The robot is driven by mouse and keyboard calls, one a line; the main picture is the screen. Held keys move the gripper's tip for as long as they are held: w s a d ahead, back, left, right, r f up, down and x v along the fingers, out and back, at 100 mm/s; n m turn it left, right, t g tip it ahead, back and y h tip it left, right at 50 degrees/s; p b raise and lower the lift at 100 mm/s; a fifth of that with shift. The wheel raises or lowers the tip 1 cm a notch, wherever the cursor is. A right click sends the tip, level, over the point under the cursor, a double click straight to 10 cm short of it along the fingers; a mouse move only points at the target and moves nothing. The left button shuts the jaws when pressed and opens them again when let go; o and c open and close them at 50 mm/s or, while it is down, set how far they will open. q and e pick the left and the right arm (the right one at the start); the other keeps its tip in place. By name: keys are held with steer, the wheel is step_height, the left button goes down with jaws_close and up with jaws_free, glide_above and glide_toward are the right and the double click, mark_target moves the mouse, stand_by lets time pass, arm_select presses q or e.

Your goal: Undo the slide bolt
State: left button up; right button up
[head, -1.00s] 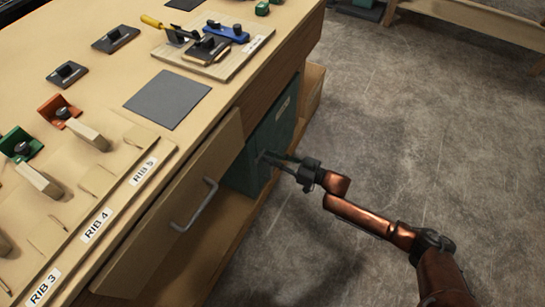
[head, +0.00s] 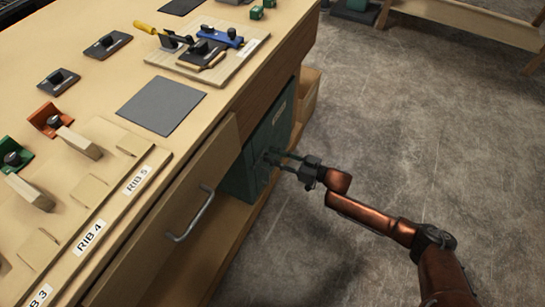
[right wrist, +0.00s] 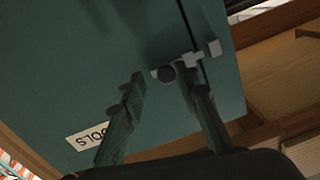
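A dark green tool cabinet (head: 243,176) stands under the workbench, with a pale label on its front. In the right wrist view, its front (right wrist: 60,65) fills much of the picture. The grey slide bolt (right wrist: 188,62) lies across the seam near the door's edge, with a dark round knob (right wrist: 166,73). My right gripper (right wrist: 161,76) is open, its two fingers reaching toward the bolt with the knob between their tips. I cannot tell whether a finger touches it. In the head view, my right gripper (head: 275,157) is at the cabinet front, which partly hides the bolt. My left gripper is out of view.
The workbench drawer (head: 175,230) with a metal handle (head: 191,215) is left of the cabinet. The bench top holds a grey mat (head: 162,104), a board with tools (head: 210,60) and several blocks. Open floor lies right.

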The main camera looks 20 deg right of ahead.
steer(key=shift+o, duration=0.3)
steer(key=shift+s, duration=0.1)
steer(key=v, duration=1.1)
steer(key=shift+s+d, duration=0.25)
steer(key=shift+s, duration=0.05)
